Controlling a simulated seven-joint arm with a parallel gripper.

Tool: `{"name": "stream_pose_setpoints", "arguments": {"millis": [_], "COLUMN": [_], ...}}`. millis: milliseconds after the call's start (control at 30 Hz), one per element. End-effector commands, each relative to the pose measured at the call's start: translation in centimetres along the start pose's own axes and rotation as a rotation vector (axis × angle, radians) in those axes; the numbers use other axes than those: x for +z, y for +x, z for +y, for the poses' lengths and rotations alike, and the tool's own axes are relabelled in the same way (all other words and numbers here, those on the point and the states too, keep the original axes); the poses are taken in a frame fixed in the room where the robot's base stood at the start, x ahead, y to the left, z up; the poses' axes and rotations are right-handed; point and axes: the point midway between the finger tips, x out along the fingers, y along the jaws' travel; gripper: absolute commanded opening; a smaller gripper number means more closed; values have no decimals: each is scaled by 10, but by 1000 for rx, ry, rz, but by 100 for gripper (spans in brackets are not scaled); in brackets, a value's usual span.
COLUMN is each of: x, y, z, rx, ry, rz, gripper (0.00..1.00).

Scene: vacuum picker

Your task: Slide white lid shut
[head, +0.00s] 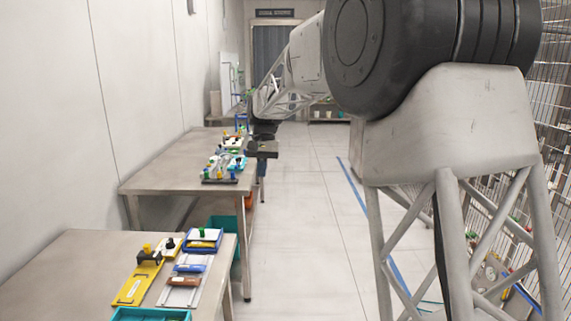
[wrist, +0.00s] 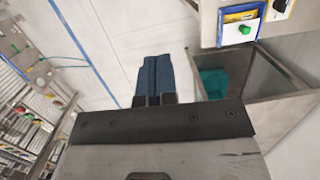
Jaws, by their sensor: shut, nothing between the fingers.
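The white lid (head: 204,233) with a green knob sits on a blue box (head: 188,246) on the near table. A yellow item shows through an opening in the box beside the lid. In the wrist view the white lid (wrist: 230,36) is at the top right, with the yellow item showing above it. My gripper (wrist: 155,62) has its blue fingers together, with nothing between them. It is in the air over the aisle, apart from the lid.
The near table (head: 60,270) also holds a yellow board (head: 132,290), a grey rail board with blue and brown blocks, and a teal bin (head: 150,315). A farther table (head: 160,178) carries several small fixtures. The aisle floor (head: 290,230) is clear.

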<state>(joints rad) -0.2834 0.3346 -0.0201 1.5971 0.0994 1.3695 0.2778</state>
Motion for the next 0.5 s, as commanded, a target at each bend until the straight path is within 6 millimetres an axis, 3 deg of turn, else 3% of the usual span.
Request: {"name": "stream_pose_setpoints", "arguments": {"millis": [500], "x": [100], "y": [-19], "z": [80], "rx": [-6], "ry": [4], "rz": [85], "gripper": [0]}}
